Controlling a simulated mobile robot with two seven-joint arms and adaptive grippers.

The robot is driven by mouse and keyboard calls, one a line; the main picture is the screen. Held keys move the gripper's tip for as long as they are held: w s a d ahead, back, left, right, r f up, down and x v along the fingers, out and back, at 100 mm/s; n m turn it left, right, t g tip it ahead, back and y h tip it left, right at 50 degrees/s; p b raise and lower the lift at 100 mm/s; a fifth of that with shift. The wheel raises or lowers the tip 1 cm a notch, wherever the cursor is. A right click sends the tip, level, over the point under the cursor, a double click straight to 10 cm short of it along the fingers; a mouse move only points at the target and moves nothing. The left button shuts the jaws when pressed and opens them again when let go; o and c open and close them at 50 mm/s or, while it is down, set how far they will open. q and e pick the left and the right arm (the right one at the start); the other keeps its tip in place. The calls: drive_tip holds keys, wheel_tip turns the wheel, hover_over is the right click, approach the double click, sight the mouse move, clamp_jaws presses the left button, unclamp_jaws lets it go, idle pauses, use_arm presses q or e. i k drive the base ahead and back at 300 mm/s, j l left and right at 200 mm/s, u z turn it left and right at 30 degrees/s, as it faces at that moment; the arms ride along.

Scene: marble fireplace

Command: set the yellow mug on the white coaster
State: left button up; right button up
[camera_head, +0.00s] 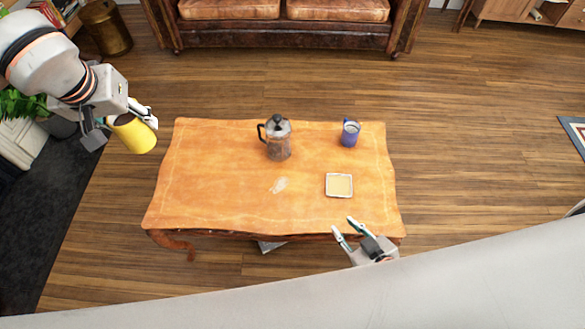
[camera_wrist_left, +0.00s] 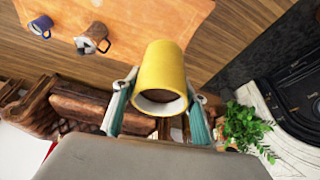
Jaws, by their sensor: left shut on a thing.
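The yellow mug (camera_head: 135,136) is held in the air off the left end of the wooden table. My left gripper (camera_head: 128,124) is shut on it. In the left wrist view the mug (camera_wrist_left: 165,66) sits between the two fingers, its open mouth toward the camera. No handle shows. The white coaster (camera_head: 328,185), square with a tan middle, lies on the table right of centre, with nothing on it. It is far to the right of the mug. My right gripper (camera_head: 349,229) is open and empty at the table's front edge, just below the coaster.
The table (camera_head: 215,185) carries a coffee press (camera_head: 279,142) at its middle back and a blue mug (camera_head: 350,133) behind the coaster. A pale patch (camera_head: 279,185) marks the top. The left half is clear. A leather sofa (camera_head: 285,32) stands behind.

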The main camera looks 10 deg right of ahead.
sight(339, 181)
drive_tip(key=k+l+u, duration=0.15)
drive_tip(key=k+l, duration=0.35)
drive_tip(key=k+l+u, duration=0.1)
drive_tip(key=l, duration=0.3)
drive_tip(key=k+l+u, duration=0.1)
drive_tip(key=l, duration=0.3)
drive_tip(key=k+l+u, duration=0.1)
drive_tip(key=l, duration=0.7)
drive_tip(key=l+u, duration=0.25)
drive_tip(key=l, duration=0.5)
drive_tip(key=i+l+u, duration=0.1)
drive_tip(key=i+l, duration=0.2)
drive_tip(key=i+l+u, duration=0.1)
drive_tip(key=i+l, duration=0.2)
drive_tip(key=l, duration=0.25)
